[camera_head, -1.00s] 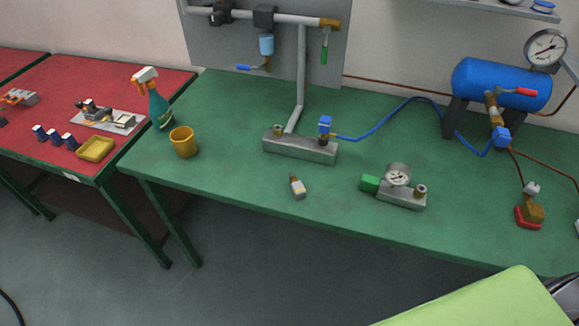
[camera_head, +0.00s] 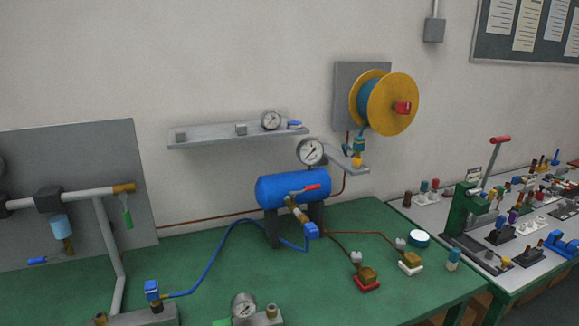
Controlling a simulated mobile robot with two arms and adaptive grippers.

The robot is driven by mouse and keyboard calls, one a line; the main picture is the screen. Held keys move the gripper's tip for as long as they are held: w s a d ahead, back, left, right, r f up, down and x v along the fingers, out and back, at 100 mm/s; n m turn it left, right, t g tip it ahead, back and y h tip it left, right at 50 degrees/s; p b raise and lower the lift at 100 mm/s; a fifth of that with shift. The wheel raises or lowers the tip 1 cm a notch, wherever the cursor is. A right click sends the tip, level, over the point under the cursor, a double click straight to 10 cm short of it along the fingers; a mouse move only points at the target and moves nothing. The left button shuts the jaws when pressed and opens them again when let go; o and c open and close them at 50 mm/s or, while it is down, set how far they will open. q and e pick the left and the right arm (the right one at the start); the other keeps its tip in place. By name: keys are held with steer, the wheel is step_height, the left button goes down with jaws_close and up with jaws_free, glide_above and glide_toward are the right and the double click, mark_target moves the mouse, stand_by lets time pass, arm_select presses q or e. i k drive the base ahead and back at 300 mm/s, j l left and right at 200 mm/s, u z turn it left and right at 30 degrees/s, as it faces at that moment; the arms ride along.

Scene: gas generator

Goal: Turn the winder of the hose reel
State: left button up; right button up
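The hose reel (camera_head: 388,104) is mounted on a grey plate (camera_head: 344,84) on the wall, right of centre in the head view. It has a yellow disc in front and a blue-green hose wound behind it. Its winder seems to be the red knob (camera_head: 403,108) standing out from the yellow face. Neither of my grippers is in view, so I cannot see what they hold.
Below the reel, the green table (camera_head: 210,268) bears a blue tank (camera_head: 292,189), a gauge (camera_head: 311,151), blue hose and small valves. A grey shelf (camera_head: 215,139) is left of the reel. A crowded tool bench (camera_head: 470,250) is at the right.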

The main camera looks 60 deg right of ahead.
mark_target(403, 107)
steer(key=z, duration=2.25)
steer(key=i+l+z, duration=0.35)
steer(key=i+l, duration=0.5)
steer(key=l, duration=0.05)
